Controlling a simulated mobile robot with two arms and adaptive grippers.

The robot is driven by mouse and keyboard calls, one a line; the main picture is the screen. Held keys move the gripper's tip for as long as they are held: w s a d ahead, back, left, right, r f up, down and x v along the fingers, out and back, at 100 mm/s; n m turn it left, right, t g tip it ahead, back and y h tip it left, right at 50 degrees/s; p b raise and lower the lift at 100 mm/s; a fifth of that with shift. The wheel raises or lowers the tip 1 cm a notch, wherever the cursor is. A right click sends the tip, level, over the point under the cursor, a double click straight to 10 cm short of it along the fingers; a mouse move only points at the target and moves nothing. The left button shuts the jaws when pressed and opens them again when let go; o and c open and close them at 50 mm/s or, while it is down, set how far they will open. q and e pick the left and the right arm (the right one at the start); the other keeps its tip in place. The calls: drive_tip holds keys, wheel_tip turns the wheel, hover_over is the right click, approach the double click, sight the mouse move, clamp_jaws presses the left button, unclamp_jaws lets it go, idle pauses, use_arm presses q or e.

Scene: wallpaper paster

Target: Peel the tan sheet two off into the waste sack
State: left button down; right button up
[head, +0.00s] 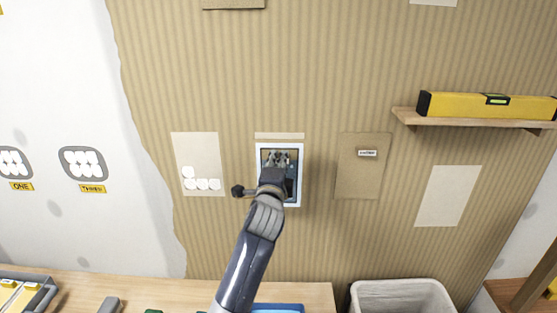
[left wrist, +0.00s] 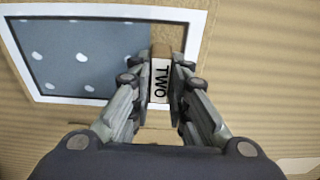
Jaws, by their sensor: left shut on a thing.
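My left gripper (head: 276,160) is at the wall, in front of a white-framed blue-grey panel (head: 293,202). In the left wrist view the gripper (left wrist: 162,82) is shut on a small tan tab with a white label reading TWO (left wrist: 160,84). The panel with pale dots (left wrist: 75,50) shows beside the fingers. How much of the tan sheet two hangs from the tab is hidden by my gripper. The waste sack appears to be the pale open-topped container (head: 354,300) at the bottom right. My right gripper is not in view.
A labelled tan sheet (head: 358,185) hangs to the right. A pale sheet with white discs (head: 197,150) is to the left. A shelf (head: 475,121) with a yellow level (head: 465,104) juts out at right. A wooden bench (head: 180,288) runs below.

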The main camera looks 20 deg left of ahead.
use_arm(q)
drive_tip(key=shift+s, duration=0.1)
idle(0.3)
drive_tip(key=s+d+p, duration=0.2)
drive_tip(key=s+p, duration=0.1)
drive_tip(key=s, duration=0.3)
drive_tip(key=shift+s, duration=0.35)
idle(0.6)
